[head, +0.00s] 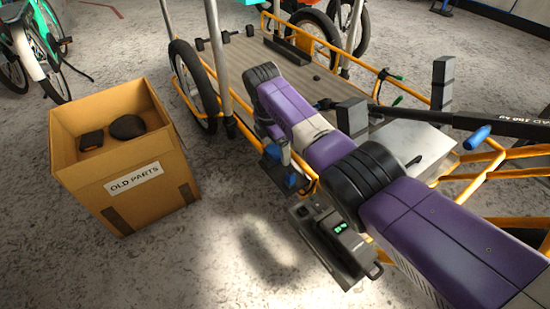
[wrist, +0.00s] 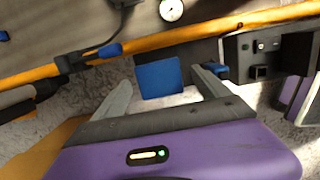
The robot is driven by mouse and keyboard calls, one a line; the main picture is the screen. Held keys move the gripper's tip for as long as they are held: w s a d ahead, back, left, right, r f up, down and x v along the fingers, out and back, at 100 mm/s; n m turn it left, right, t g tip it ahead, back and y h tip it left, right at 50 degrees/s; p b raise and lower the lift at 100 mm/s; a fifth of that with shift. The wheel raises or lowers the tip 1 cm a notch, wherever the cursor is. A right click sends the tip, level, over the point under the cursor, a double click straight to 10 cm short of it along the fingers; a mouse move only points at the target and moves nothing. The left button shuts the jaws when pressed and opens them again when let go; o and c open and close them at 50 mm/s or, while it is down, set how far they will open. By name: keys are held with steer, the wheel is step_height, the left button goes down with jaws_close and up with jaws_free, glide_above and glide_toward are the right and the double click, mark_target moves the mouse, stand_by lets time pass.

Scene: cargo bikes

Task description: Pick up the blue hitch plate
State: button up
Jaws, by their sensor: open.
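The blue hitch plate (wrist: 158,77) shows in the wrist view as a flat blue square just below the orange rail of the cargo bike. My gripper (wrist: 163,79) is open, with one grey finger on each side of the plate. I see gaps between the plate and both fingers; whether the plate is fully between them in depth I cannot tell. In the head view a blue piece (head: 284,182), apparently the plate, shows beside the bike's near rail. My arm hides much of the area around it, and the fingers are not clear there.
A black box with a green display (head: 338,229) sits close to the right of the plate; it also shows in the wrist view (wrist: 262,57). The orange rail (wrist: 195,40) runs just above. A cardboard box labelled OLD PARTS (head: 155,198) stands left on open floor.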

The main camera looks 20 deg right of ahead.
mark_target(275, 151)
steer(key=shift+f, duration=0.15)
steer(key=shift+c, duration=0.3)
steer(key=c, duration=1.6)
steer(key=shift+r+p, duration=5)
steer(key=shift+r, duration=5.55)
steer(key=shift+r+p, duration=0.9)
steer(key=shift+p, duration=0.3)
steer(key=shift+r+p, duration=0.7)
steer(key=shift+p, duration=0.2)
steer(key=shift+r+p, duration=0.35)
steer(key=shift+p, duration=0.1)
steer(key=shift+r+p, duration=0.7)
steer(key=shift+p, duration=0.2)
